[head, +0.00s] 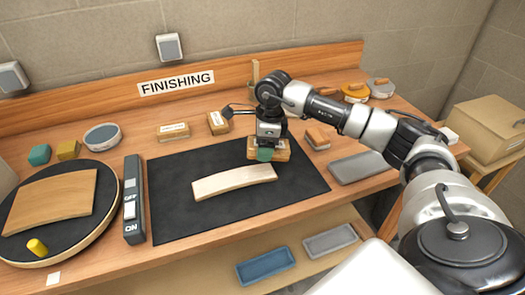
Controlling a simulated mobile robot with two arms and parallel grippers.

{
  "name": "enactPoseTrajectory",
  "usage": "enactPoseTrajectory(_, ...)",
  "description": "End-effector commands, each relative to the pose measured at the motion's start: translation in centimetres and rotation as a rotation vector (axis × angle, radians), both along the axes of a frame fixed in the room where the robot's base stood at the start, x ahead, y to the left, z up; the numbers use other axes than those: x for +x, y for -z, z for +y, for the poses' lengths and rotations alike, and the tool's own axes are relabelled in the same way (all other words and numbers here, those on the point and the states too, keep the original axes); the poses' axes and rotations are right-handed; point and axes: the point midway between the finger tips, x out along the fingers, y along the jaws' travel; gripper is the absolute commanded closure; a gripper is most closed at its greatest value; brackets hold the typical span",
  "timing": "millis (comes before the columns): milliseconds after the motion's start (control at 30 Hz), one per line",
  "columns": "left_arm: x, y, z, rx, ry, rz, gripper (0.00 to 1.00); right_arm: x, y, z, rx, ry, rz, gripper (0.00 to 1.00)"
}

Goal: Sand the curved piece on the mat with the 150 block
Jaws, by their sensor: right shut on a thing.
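The pale wooden curved piece (238,182) lies on the black mat (180,215), near its middle. My right gripper (267,153) is over the back right part of the mat, behind the curved piece and apart from it. It is shut on a tan block (282,153), low over the mat. A small green patch shows at the fingertips. No grit number is readable on the block, and whether it touches the mat is unclear. My left gripper is not in view.
Labelled blocks (173,130) stand behind the mat; another block (317,138) sits right of it, by a grey tray (362,167). An ON/OFF switch bar (134,215) and a round board (97,237) bearing a wider curved panel (52,202) are left.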

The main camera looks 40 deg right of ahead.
Motion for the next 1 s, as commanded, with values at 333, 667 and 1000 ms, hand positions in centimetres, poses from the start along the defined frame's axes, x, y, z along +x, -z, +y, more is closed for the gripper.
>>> enactPoseTrajectory(333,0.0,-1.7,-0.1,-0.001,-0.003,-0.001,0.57,-0.2,-2.7,-0.5,-0.001,0.006,0.001,0.56)
enactPoseTrajectory(667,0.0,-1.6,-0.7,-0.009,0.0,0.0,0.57,-0.3,-2.6,-0.1,-0.001,-0.023,0.0,0.56)
enactPoseTrajectory(1000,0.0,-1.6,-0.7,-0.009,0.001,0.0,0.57,-4.6,-1.1,7.9,0.0,-0.863,0.002,0.56)
